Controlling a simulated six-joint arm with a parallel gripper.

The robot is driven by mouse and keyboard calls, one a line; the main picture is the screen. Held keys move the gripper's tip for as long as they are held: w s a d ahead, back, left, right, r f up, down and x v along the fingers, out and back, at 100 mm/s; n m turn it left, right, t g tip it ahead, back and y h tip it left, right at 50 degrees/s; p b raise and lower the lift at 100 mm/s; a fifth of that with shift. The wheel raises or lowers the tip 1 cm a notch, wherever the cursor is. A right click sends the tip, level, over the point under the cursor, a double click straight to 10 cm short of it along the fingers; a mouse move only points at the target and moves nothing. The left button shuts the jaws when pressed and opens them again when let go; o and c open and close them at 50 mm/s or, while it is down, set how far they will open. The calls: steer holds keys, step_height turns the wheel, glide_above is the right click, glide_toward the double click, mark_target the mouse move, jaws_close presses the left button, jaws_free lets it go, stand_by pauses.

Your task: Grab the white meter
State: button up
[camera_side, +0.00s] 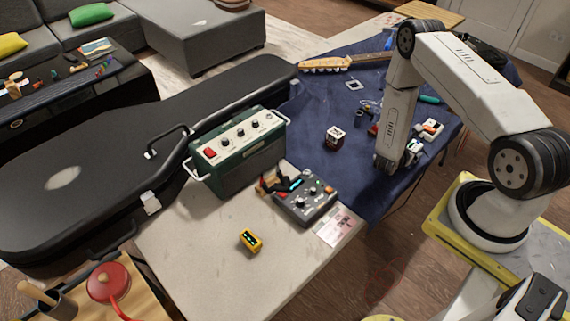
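A small white box (432,128) with orange and dark marks lies on the blue cloth at the right, beyond the lower end of my arm. It may be the white meter, but its face is too small to read. My gripper (411,153) is at the low end of my arm, close to the cloth and a little nearer the camera than the white box. White and dark parts crowd together there, and the fingers are not clear. I cannot tell whether it touches or holds anything.
A dark cube (335,137) with a white top stands on the blue cloth (310,160). A green amplifier (240,160), a grey pedal box (305,200) and a yellow device (250,241) stand on the pale table (200,260). A guitar neck (335,63) lies at the back.

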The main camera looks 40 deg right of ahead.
jaws_close()
steer(key=shift+r, duration=0.15)
steer(key=shift+r, duration=0.75)
steer(key=s+a+r, duration=0.9)
steer(key=s+r, duration=0.1)
steer(key=r, duration=0.1)
steer(key=shift+s, duration=0.3)
steer(key=shift+a+r, duration=0.1)
stand_by(0.6)
